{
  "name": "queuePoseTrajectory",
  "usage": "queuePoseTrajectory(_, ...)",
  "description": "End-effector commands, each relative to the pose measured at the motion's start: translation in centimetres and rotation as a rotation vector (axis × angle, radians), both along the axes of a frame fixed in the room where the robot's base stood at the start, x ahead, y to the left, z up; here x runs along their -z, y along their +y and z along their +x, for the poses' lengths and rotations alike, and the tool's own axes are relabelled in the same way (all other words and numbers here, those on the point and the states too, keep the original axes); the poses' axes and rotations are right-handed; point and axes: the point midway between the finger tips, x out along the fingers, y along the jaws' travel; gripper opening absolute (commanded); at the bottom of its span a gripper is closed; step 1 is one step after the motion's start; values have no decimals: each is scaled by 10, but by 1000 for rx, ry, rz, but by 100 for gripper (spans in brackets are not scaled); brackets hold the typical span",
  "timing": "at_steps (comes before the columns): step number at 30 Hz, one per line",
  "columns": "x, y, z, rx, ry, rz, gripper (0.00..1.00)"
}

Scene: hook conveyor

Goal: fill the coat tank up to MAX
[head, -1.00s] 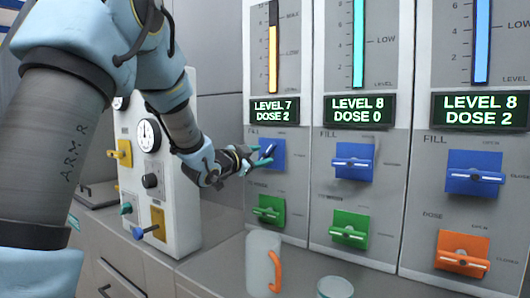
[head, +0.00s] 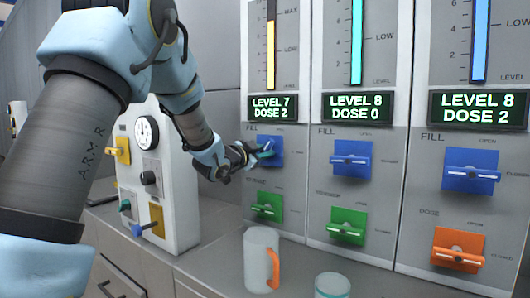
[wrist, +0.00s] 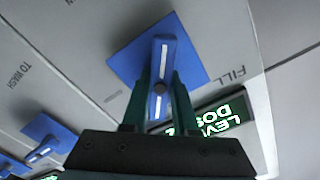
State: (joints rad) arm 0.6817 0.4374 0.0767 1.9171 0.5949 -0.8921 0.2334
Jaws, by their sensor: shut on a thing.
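The leftmost tank has a yellow level column (head: 271,50) with MAX marked near its top. Its display (head: 273,108) reads LEVEL 7, DOSE 2. I cannot read any tank's name. Below the display is a blue FILL valve (head: 277,151). My gripper (head: 266,153) is at this valve and partly covers it. In the wrist view, the fingers of my gripper (wrist: 160,90) are shut on the blue valve handle (wrist: 162,55), one on each side. The handle lies at a different angle from the neighbouring blue handle (wrist: 45,148).
Two more tanks stand to the right, with displays reading LEVEL 8, DOSE 0 (head: 358,107) and LEVEL 8, DOSE 2 (head: 479,107). Green valves (head: 347,225) and an orange valve (head: 459,250) sit lower. A mug (head: 260,260) and a cup (head: 332,286) stand below the panel.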

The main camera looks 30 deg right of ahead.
Motion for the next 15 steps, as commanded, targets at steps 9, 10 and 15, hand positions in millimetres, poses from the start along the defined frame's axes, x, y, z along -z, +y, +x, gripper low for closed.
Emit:
queuePoseTrajectory(9,0,0,0,1,0,1,0)
queuePoseTrajectory(10,0,0,0,1,0,1,0)
queuePoseTrajectory(15,1,0,0,1,-3,2,0)
